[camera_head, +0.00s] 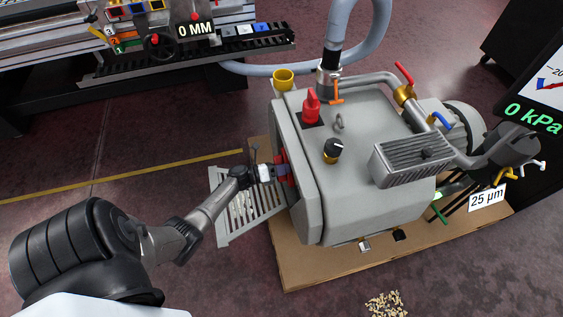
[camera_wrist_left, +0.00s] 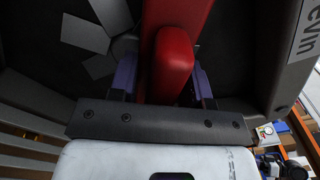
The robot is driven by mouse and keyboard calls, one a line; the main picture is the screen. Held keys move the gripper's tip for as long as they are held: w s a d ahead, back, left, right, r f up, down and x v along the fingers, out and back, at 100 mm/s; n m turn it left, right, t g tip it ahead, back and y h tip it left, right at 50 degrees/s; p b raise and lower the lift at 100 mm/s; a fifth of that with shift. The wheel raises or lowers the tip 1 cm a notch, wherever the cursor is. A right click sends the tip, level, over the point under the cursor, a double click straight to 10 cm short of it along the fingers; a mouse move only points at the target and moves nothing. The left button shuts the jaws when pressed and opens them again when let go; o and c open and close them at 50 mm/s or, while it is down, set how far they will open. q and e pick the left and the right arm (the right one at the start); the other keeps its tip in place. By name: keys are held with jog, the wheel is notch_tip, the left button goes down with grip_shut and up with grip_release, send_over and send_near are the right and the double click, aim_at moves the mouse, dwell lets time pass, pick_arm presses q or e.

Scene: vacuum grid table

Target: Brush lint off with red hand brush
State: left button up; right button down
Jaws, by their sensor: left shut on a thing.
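My left gripper (camera_head: 281,171) reaches the left side of the grey pump housing (camera_head: 312,200). It is shut on a red part, which I take to be the hand brush (camera_head: 291,163), mostly hidden by the gripper and the housing edge. In the left wrist view, the red handle (camera_wrist_left: 174,65) stands between the purple fingers of the gripper (camera_wrist_left: 165,80). The bristles do not show. Pale grey flat pieces (camera_wrist_left: 85,33) lie on the dark surface to the left of the handle; I cannot tell whether they are lint. My right gripper is not in view.
A slatted grey grille (camera_head: 245,212) sits beside the housing under my left gripper. The pump stands on a brown board (camera_head: 305,272). Pipes and coloured valves crowd its top and right. Pale chips (camera_head: 386,304) lie on the floor in front. The floor at the left is open.

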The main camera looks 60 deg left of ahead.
aim_at(283, 178)
pick_arm(q)
jog(key=shift+s+d, duration=0.1)
jog(key=shift+d, duration=0.25)
jog(key=shift+s+d+r+p, duration=0.15)
jog(key=shift+d+p, duration=0.4)
jog(key=shift+s+d+p, duration=0.3)
jog(key=shift+d, duration=0.5)
jog(key=shift+s+a, duration=0.1)
jog(key=shift+s+a, duration=0.2)
jog(key=shift+s, duration=0.25)
jog(key=shift+p+v, duration=0.7)
jog(key=shift+v, duration=1.65)
